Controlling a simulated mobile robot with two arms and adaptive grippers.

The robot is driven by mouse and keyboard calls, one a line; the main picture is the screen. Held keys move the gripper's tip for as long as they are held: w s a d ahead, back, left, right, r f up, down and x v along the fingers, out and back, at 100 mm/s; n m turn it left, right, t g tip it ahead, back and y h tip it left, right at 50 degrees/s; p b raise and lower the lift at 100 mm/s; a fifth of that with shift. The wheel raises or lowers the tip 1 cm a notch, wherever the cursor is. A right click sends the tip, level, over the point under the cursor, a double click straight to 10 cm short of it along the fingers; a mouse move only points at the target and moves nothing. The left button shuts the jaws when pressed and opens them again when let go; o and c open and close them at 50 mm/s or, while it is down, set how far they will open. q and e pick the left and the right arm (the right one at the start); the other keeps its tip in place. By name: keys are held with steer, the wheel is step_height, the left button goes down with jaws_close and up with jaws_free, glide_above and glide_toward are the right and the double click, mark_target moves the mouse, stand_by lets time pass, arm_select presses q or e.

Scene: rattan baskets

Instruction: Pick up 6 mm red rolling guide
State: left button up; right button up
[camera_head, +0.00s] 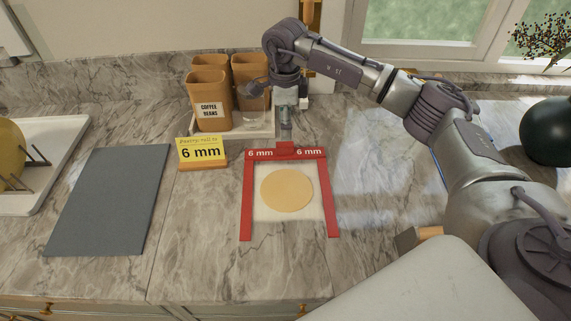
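The red 6 mm rolling guide (248,200) is a three-sided frame, open toward me, with "6 mm" printed twice on its far bar. It appears to lie flat on the counter around a round piece of pale dough (287,189) on a whitish sheet (288,215). A small red tab (285,148) stands at the middle of the far bar. My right gripper (286,138) points down with its fingertips at this tab. The fingers show as one narrow shape, so I cannot tell whether they grip it. My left gripper is out of view.
A yellow "6 mm" sign (201,151) stands left of the guide. Behind are brown canisters (209,95) on a tray (262,134). A grey board (112,200) lies left, a dark round vase (549,131) far right. A wooden-handled tool (430,233) lies at right front.

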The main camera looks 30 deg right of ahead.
mark_target(285, 144)
step_height(285, 144, down, 4)
steer(key=shift+r+p, duration=0.15)
steer(key=shift+p, duration=0.2)
steer(key=shift+f+p, duration=0.35)
steer(key=shift+f, duration=0.15)
steer(key=f, duration=0.1)
steer(key=f+p, duration=0.1)
steer(key=f, duration=0.1)
steer(key=shift+w+d+f+p, duration=0.1)
steer(key=shift+w+f+p, duration=0.2)
steer(key=shift+p, duration=0.1)
steer(key=shift+f, duration=0.5)
steer(key=shift+c, duration=0.2)
steer(key=shift+r, duration=0.1)
steer(key=c, duration=1.2)
steer(key=shift+c, duration=0.2)
